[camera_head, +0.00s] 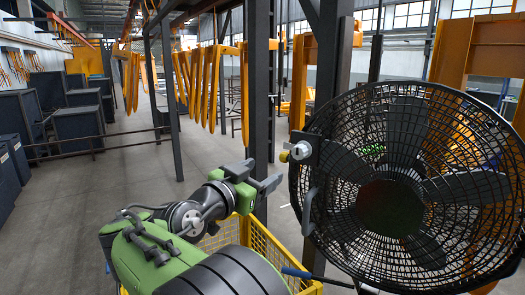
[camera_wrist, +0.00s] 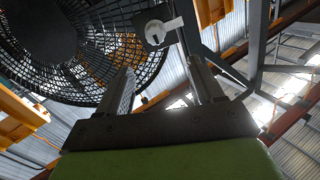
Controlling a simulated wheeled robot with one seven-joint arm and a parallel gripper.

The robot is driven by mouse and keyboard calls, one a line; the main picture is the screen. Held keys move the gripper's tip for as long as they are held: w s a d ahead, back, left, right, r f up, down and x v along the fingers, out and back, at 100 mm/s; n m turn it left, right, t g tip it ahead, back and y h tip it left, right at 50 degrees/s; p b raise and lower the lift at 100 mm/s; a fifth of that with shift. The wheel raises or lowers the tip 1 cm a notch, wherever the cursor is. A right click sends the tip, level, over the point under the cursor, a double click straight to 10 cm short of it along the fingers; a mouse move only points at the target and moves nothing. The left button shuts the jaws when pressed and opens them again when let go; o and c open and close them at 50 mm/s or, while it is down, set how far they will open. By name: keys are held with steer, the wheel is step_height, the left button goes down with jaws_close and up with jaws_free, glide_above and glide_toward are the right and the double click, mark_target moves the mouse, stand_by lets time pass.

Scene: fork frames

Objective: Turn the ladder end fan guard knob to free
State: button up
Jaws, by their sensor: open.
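The big black fan with its round wire guard (camera_head: 390,208) fills the right of the head view; it also shows at the upper left of the wrist view (camera_wrist: 45,40). The pale knob (camera_head: 300,150) sits on a small bracket at the guard's upper left edge. In the wrist view the knob (camera_wrist: 158,30) lies beyond the fingertips, near the top middle. My gripper (camera_head: 262,176) is open and empty, to the left of the knob and a little lower, apart from it. The wrist view shows both fingers (camera_wrist: 160,75) spread with nothing between them. The knob's markings are too small to read.
A dark handle (camera_head: 309,212) stands out at the guard's left edge, below the knob. A dark post (camera_head: 258,80) rises behind my gripper. A yellow mesh frame (camera_head: 270,265) is below it. Dark cabinets (camera_head: 75,125) stand far left; the floor between is open.

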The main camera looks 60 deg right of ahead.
mark_target(297, 153)
steer(key=d+p, duration=0.1)
steer(key=d, duration=0.4)
steer(key=s+d+p, duration=0.1)
steer(key=d+p, duration=0.1)
steer(key=d, duration=0.2)
steer(key=d+p, duration=0.1)
steer(key=d, duration=0.4)
steer(key=shift+s+d+r+p, duration=0.25)
steer(key=shift+s+d+p, duration=0.05)
steer(key=shift+s+d, duration=0.05)
steer(key=shift+w+d+f, duration=0.1)
steer(key=shift+d+f, duration=0.05)
steer(key=shift+d, duration=0.3)
steer(key=shift+a, duration=0.1)
steer(key=c, duration=1)
steer(key=shift+c, duration=0.2)
